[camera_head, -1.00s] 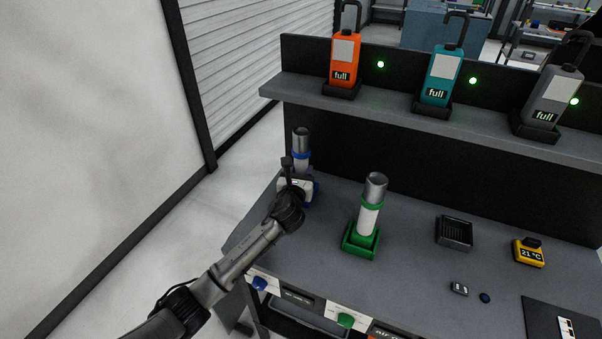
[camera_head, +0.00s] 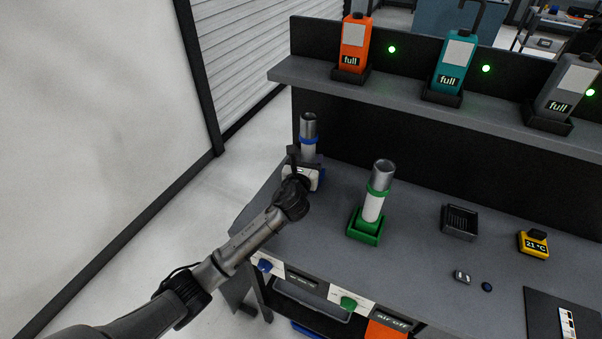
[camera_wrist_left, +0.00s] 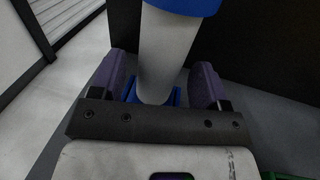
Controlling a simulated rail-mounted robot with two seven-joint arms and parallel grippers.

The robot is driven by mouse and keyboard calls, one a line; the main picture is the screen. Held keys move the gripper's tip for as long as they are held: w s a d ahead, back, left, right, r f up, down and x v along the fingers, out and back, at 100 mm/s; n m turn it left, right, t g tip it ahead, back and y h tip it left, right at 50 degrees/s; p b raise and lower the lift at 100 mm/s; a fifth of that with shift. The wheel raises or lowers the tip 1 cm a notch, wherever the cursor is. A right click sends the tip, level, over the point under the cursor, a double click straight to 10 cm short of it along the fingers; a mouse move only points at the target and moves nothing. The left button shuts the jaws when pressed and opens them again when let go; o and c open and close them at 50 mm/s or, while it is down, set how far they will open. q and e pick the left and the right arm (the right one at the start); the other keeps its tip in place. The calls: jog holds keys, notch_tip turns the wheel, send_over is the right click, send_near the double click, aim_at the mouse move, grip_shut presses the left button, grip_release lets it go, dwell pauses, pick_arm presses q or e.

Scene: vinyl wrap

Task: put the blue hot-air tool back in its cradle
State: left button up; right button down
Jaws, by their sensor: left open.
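The blue hot-air tool (camera_head: 309,134), with a grey metal nozzle, white body and blue collar, stands upright at the bench's left end. Its white body (camera_wrist_left: 166,55) shows close up in the left wrist view, with its foot in the blue cradle (camera_wrist_left: 175,96). My left gripper (camera_head: 302,160) is at the tool, hiding its lower part in the head view. In the wrist view the fingers of this gripper (camera_wrist_left: 160,78) are open on either side of the body, with a gap visible at each side. My right gripper is not in view.
A green-collared tool (camera_head: 376,200) stands in a green cradle (camera_head: 363,227) to the right. A black tray (camera_head: 460,222) and a yellow 21 °C device (camera_head: 534,245) lie further right. Orange (camera_head: 355,43), teal (camera_head: 455,63) and grey bottles (camera_head: 567,87) stand on the shelf.

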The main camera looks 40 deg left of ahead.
pick_arm(q)
jog(key=p+v, duration=0.2)
jog(key=v, duration=0.8)
jog(key=shift+s, duration=0.2)
jog(key=shift+d, duration=0.1)
